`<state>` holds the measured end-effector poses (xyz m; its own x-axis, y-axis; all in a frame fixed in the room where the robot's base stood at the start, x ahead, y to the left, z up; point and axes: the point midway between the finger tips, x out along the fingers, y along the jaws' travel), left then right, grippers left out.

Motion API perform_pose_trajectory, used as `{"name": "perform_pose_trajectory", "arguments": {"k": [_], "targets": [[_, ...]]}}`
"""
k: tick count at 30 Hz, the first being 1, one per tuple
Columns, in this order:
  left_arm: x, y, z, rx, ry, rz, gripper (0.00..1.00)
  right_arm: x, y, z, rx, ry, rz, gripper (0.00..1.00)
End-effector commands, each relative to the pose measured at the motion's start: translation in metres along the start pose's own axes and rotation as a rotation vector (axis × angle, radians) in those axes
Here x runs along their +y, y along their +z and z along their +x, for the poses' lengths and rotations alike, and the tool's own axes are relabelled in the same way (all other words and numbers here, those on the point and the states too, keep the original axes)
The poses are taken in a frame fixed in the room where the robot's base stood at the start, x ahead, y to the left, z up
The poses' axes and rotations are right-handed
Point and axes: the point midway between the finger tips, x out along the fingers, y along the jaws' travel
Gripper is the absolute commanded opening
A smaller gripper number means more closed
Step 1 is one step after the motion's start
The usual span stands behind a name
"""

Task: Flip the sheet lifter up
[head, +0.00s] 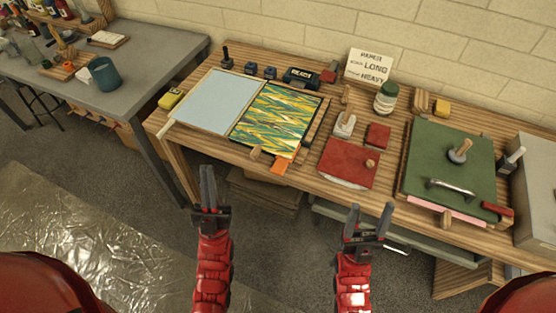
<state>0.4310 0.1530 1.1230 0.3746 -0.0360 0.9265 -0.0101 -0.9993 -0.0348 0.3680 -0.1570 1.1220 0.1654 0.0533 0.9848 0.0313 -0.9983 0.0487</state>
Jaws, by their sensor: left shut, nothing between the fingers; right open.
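A marbling tray on the wooden table has a pale blue part (219,101) on the left and a green, yellow and white patterned part (275,118) on the right. An orange tab (281,166) sticks out at the front edge of the patterned part; it looks like the sheet lifter, lying low, but I cannot be sure. A wooden knob (255,152) is just left of it. My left gripper (208,170) is shut and empty, in front of the table, left of and below the tab. My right gripper (372,207) is open and empty, right of and below the tab.
A red board (348,163) lies right of the tray, with a white-based stamp (345,123) behind it. A green press board (450,155) with a metal handle is further right. A sign (369,67) stands at the wall. A grey table (95,78) is at the left.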

Motion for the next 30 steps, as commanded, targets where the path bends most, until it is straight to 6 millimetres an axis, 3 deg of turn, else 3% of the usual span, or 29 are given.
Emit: {"name": "perform_pose_trajectory", "arguments": {"k": [1, 3, 9, 18, 24, 30], "targets": [[0.002, 0.011, 0.018, -0.062, -0.005, 0.003, 0.0, 0.001, -0.002, 0.012, 0.0, 0.0, 0.0, 0.62], [0.004, 0.036, 0.033, -0.171, -0.01, 0.008, 0.0, 0.001, -0.003, 0.02, 0.0, 0.0, 0.0, 0.62], [0.013, 0.099, 0.058, -0.48, -0.005, 0.017, 0.0, 0.002, -0.007, 0.041, 0.0, 0.0, 0.0, 0.62], [0.035, 0.165, 0.059, -0.945, 0.049, 0.01, 0.0, 0.004, -0.012, 0.074, 0.0, 0.0, 0.0, 0.62], [0.054, 0.181, 0.041, -1.247, 0.117, -0.013, 0.0, 0.005, -0.016, 0.095, 0.0, 0.0, 0.0, 0.62], [0.074, 0.173, 0.014, -1.542, 0.217, -0.048, 0.0, 0.006, -0.02, 0.117, 0.0, 0.0, 0.0, 0.62]]}}
